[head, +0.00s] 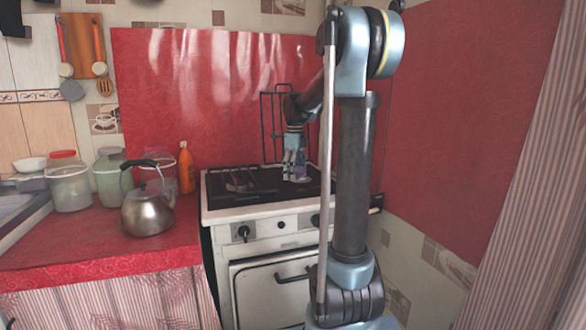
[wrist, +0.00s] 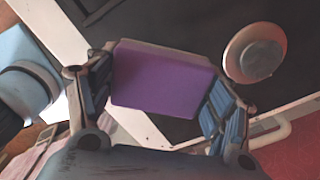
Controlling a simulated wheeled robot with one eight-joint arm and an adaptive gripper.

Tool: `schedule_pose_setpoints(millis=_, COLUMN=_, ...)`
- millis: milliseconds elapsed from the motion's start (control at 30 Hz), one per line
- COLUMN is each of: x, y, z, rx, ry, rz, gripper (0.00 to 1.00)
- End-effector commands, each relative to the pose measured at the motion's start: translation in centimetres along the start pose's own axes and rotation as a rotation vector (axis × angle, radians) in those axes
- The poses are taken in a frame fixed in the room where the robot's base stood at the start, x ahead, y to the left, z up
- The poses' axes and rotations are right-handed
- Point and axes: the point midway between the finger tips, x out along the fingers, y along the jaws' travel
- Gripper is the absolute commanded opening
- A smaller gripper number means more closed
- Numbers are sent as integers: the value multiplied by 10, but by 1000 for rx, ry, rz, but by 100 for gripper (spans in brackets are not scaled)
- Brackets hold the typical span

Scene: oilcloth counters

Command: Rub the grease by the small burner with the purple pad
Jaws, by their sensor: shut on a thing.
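My gripper (wrist: 160,100) is shut on the purple pad (wrist: 165,78), which fills the space between its fingers in the wrist view. In the head view my gripper (head: 295,170) points down over the right part of the dark stove top (head: 262,190); the pad is too small to make out clearly there. A small round burner (wrist: 254,52) with a pale rim and grey cap shows to the right of the pad in the wrist view, apart from it. I cannot make out any grease; the pad may hide part of the surface.
The white stove (head: 270,249) has knobs on its front. On the red counter (head: 80,240) at left stand a kettle (head: 147,212), jars (head: 68,186) and an orange bottle (head: 186,168). A dark rack (head: 273,125) stands upright behind the stove top.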

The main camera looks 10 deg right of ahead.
Motion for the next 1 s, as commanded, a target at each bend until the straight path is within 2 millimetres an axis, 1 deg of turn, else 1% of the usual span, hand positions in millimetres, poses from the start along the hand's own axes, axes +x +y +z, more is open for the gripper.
schedule_pose_setpoints(millis=200, x=-19, y=-3, z=-4, rx=7, ry=0, rz=0, gripper=39)
schedule_pose_setpoints(millis=300, x=-23, y=-4, z=-5, rx=9, ry=0, rz=0, gripper=39)
schedule_pose_setpoints(millis=1000, x=-24, y=-4, z=-6, rx=10, ry=0, rz=0, gripper=39)
